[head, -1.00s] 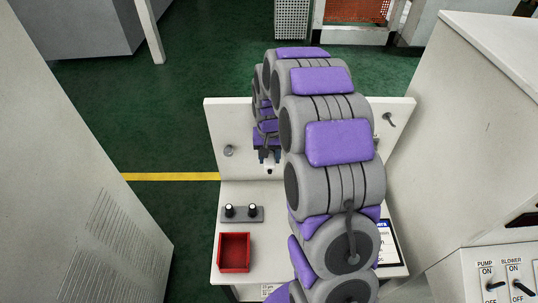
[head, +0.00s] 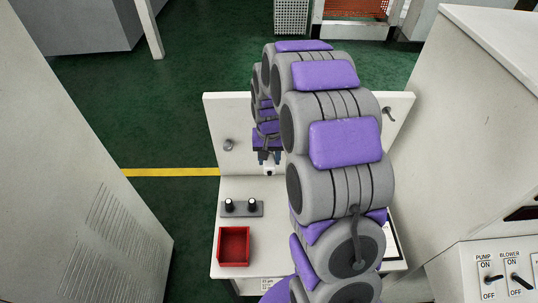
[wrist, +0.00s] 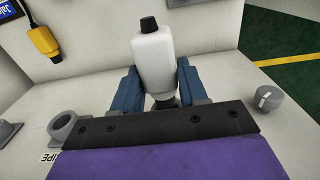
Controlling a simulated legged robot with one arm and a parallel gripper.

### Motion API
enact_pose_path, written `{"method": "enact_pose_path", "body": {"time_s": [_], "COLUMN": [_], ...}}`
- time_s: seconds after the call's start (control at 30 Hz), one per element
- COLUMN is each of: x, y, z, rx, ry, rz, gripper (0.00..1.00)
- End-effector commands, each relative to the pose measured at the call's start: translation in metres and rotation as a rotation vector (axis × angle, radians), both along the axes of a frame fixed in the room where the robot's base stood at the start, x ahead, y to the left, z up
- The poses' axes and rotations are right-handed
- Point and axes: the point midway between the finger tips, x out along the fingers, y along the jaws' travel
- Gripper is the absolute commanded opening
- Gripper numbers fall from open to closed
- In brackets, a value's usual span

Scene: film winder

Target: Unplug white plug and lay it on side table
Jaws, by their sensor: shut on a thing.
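My gripper (wrist: 156,85) has its two blue fingers shut on the white plug (wrist: 153,58), one finger on each side. The plug is a white block with a black tip and stands nearly upright in the wrist view. A dark part shows under its lower end. Whether it sits in a socket is not clear. In the head view my gripper (head: 268,158) points down over the white bench, and the white plug (head: 269,171) shows just below the fingers. I cannot tell which surface is the side table.
A yellow plug (wrist: 44,40) is at the upper left in the wrist view. A grey knob (wrist: 268,98) lies right of my gripper. The white bench (head: 270,225) holds a red bin (head: 233,248) and a two-knob plate (head: 241,208). White cabinets flank both sides.

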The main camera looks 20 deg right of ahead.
Motion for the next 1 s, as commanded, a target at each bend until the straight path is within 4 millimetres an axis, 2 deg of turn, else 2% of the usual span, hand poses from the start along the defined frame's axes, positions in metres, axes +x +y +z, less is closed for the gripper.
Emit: {"method": "enact_pose_path", "body": {"time_s": [0.37, 0.7, 1.0], "x": [-0.002, -0.019, -0.020], "y": [0.001, 0.008, 0.008], "z": [0.000, -0.001, -0.001], "rx": [0.000, 0.000, 0.000], "ry": [0.000, 0.001, 0.001], "rz": [0.000, 0.001, 0.000], "gripper": [0.06, 0.06, 0.06]}}
